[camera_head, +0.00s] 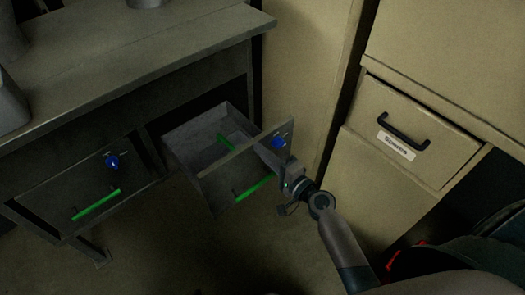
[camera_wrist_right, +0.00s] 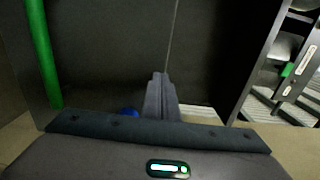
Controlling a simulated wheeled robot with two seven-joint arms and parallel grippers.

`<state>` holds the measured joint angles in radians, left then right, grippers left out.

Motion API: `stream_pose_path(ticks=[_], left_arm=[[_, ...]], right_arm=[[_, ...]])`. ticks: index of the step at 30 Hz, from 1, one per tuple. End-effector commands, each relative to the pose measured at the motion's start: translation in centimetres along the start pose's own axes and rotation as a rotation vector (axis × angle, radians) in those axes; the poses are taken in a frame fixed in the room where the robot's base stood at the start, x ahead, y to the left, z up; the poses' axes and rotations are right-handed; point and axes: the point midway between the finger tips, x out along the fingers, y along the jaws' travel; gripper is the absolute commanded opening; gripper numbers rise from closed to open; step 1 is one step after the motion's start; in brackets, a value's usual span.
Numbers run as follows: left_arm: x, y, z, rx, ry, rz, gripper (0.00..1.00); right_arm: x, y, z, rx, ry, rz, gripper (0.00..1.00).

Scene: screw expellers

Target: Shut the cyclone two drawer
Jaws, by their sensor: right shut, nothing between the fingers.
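A grey drawer (camera_head: 190,150) stands pulled out from the workbench, its open top showing an inside with a green piece in it. Its front has a green bar handle (camera_head: 255,187) and a blue knob (camera_head: 278,142). No name on it is readable. My right gripper (camera_head: 268,153) is at the right end of the drawer front, close to the blue knob; I cannot tell whether it touches. In the right wrist view its fingers (camera_wrist_right: 160,80) are together and empty, with a green bar (camera_wrist_right: 40,50) at the left. My left gripper is not in view.
A closed drawer (camera_head: 60,197) with a green handle and blue knob is to the left, under the bench top (camera_head: 130,50). A beige cabinet drawer (camera_head: 370,105) with a black handle and label is at the right. Floor (camera_head: 185,255) is clear in front.

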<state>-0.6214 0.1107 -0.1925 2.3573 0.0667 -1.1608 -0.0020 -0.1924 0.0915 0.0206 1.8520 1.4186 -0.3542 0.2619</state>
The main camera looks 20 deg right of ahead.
Motion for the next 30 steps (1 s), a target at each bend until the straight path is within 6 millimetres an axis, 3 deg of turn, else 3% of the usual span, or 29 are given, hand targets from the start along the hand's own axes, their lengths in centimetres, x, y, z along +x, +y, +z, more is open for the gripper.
stream_pose_path(ticks=[8,14,30], left_arm=[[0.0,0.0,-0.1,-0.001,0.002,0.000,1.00],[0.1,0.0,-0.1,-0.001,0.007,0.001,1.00],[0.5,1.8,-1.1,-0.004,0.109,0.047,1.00]], right_arm=[[0.6,-0.1,0.0,-0.001,0.000,-0.002,0.00],[2.8,-0.1,0.0,-0.001,0.000,-0.003,0.00],[15.2,0.0,0.0,-0.001,-0.001,-0.003,0.00]])
